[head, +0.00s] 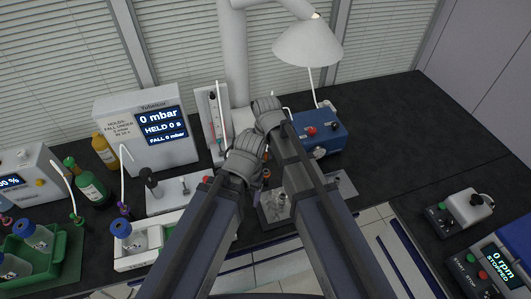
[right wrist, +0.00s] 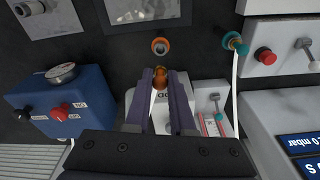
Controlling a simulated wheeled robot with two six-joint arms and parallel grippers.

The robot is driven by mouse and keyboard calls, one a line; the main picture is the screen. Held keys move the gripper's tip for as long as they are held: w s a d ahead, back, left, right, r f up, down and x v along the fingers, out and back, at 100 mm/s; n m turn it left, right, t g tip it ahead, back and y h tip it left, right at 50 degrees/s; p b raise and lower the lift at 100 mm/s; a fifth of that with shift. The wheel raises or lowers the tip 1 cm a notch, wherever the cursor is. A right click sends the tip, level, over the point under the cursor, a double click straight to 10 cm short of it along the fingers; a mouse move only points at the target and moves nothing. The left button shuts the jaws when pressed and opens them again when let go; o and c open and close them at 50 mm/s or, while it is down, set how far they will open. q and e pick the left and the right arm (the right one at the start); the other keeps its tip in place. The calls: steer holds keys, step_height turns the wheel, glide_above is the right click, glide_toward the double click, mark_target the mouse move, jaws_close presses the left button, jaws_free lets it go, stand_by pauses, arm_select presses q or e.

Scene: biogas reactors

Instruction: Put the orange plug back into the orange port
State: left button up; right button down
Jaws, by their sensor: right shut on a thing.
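My right gripper (right wrist: 160,74) is shut on the orange plug (right wrist: 160,83) in the right wrist view, with the plug between the purple fingertips. The orange port (right wrist: 160,46) is a ring with a dark hole in the dark surface. It shows just above the plug in that picture, with a gap of dark surface between them. In the head view my grey arm links cover most of this spot. A small orange spot shows between them, and I cannot tell whether it is plug or port.
A teal plug (right wrist: 235,43) with a white cable sits right of the orange port. A blue box (head: 320,130) with a red knob stands to the right, and the display box (head: 150,130) to the left. A lamp (head: 308,43) stands behind. The bench's far right (head: 400,125) is clear.

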mark_target(266, 159)
steer(key=shift+s, duration=0.1)
steer(key=shift+f+b, duration=0.25)
steer(key=shift+b, duration=0.05)
steer(key=shift+f+b, duration=0.65)
steer(key=shift+f, duration=0.05)
steer(key=shift+f+b, duration=1.5)
steer(key=shift+b, duration=0.05)
steer(key=shift+f+b, duration=0.9)
steer(key=shift+f, duration=0.05)
steer(key=c, duration=0.7)
jaws_free()
